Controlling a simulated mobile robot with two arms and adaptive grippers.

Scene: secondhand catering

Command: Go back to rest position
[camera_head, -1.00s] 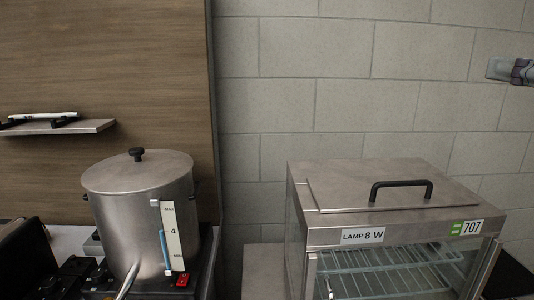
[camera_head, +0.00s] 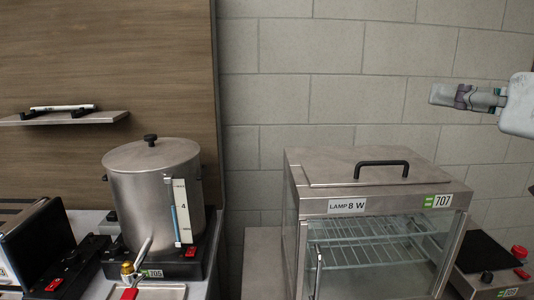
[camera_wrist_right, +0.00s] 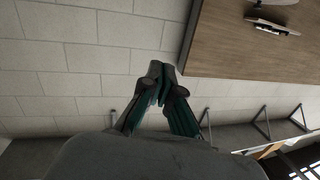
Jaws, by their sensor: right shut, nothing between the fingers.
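My right gripper (camera_head: 436,94) is at the upper right of the head view, in the air in front of the block wall and above the right side of the glass warming cabinet (camera_head: 345,207). It points left. In the right wrist view its fingers (camera_wrist_right: 160,68) are closed together with nothing between them. My left gripper is not in the head view.
A steel urn (camera_head: 150,190) stands at the left beside a dark appliance (camera_head: 35,245). A wall shelf (camera_head: 60,119) holds a white-topped item (camera_head: 63,107). A black-topped device (camera_head: 484,252) stands right of the cabinet. The air before the wall is clear.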

